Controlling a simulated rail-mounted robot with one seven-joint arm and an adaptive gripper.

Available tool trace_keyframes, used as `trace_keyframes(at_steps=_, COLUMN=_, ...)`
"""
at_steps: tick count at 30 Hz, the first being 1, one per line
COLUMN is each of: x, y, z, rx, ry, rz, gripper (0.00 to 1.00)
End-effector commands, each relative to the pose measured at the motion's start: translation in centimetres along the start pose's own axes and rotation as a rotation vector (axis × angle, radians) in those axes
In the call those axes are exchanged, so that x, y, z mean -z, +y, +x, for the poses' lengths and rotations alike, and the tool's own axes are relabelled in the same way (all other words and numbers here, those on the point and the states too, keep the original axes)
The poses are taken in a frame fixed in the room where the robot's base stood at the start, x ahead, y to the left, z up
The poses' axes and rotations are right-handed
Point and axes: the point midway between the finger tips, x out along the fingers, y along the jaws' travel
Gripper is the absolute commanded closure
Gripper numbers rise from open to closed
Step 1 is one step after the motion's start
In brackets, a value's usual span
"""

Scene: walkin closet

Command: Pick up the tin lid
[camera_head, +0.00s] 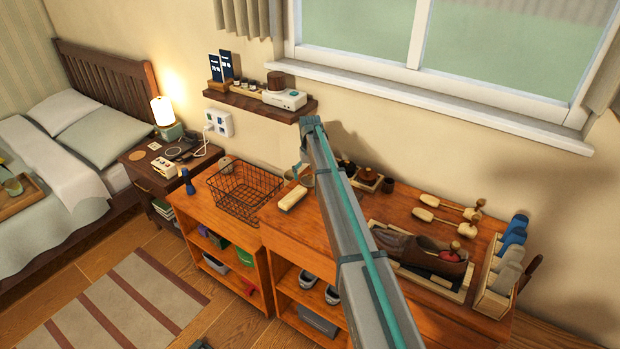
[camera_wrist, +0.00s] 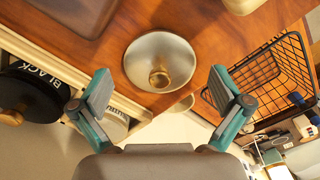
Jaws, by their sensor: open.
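A round, shiny silver piece (camera_wrist: 159,57) with a small brass-coloured centre looks like the tin lid. In the wrist view it shows at the upper middle, over the wooden top near its edge. My gripper (camera_wrist: 161,98) is open and empty, one teal finger to each side of the piece in the picture and apart from it. In the head view my arm hides much of this spot. The gripper (camera_head: 298,171) shows only in small part beside the arm, and I cannot make out the lid clearly there.
A wire basket (camera_wrist: 258,80) stands close by on the right in the wrist view. A black tin (camera_wrist: 32,86) marked BLACK sits in a tray on the left. In the head view a shoe (camera_head: 425,252), brushes and a wall shelf (camera_head: 245,103) stand around the wooden top.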

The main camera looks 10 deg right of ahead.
Motion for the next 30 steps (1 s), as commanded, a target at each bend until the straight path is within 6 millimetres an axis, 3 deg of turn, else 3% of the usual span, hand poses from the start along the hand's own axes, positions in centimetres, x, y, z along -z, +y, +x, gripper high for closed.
trace_keyframes(at_steps=7, x=-0.01, y=0.02, z=0.31, rx=0.000, ry=0.000, rz=0.000, gripper=0.00)
trace_keyframes(at_steps=21, x=-0.02, y=0.02, z=0.36, rx=0.000, ry=-0.001, rz=0.000, gripper=0.76)
trace_keyframes(at_steps=28, x=-0.07, y=0.04, z=0.53, rx=0.000, ry=-0.002, rz=0.000, gripper=0.97)
trace_keyframes(at_steps=30, x=-0.08, y=0.04, z=0.57, rx=0.000, ry=-0.003, rz=0.000, gripper=0.98)
